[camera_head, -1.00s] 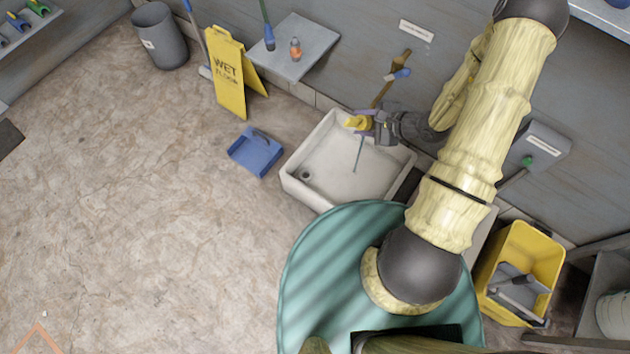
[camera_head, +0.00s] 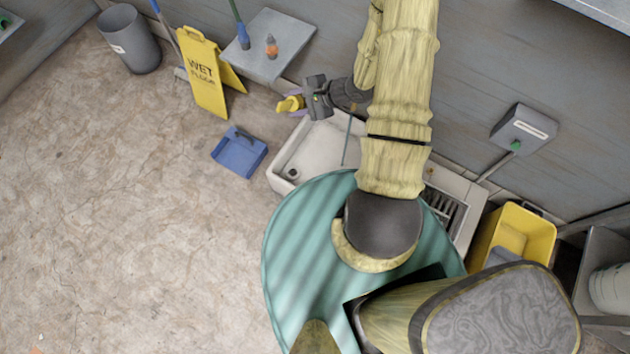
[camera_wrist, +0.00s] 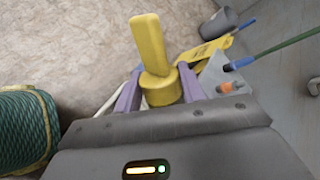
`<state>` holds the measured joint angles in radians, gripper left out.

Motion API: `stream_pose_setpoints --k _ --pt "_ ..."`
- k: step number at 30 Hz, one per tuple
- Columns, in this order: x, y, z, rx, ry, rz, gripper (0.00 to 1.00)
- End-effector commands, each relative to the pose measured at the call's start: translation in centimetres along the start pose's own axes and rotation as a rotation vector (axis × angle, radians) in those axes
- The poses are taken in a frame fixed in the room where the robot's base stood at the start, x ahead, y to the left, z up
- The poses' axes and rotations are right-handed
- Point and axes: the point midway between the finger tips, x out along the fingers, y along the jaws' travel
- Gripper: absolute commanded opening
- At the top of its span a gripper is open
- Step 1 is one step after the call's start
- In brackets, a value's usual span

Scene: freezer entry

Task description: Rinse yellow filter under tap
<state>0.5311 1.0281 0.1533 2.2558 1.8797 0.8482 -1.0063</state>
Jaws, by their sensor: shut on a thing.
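My gripper (camera_head: 296,102) is shut on the yellow filter (camera_head: 288,104), above the back left edge of the white sink (camera_head: 328,145). In the wrist view the yellow filter (camera_wrist: 160,88) sits between the two purple fingers of my gripper (camera_wrist: 160,90); a round body is gripped and a flat yellow part sticks up from it. A thin grey rod, perhaps the tap spout (camera_head: 348,140), shows over the sink, to the right of the filter. The filter is apart from it. The tap's upper part is hidden behind my arm. I cannot tell whether water runs.
A grey shelf (camera_head: 262,62) with an orange-capped bottle (camera_head: 271,46) is on the wall behind the gripper. A yellow bucket (camera_head: 530,235) is right.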

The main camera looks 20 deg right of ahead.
Motion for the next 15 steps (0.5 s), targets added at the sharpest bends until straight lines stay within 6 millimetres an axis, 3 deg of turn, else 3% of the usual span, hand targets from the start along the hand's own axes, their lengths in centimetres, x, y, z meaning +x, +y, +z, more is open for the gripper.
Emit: stream_pose_setpoints --k 8,15 --pt "0.4 0.3 -0.1 -0.004 -0.004 0.004 0.17" --pt "2.1 2.9 -2.5 -0.009 -0.008 0.008 0.17"
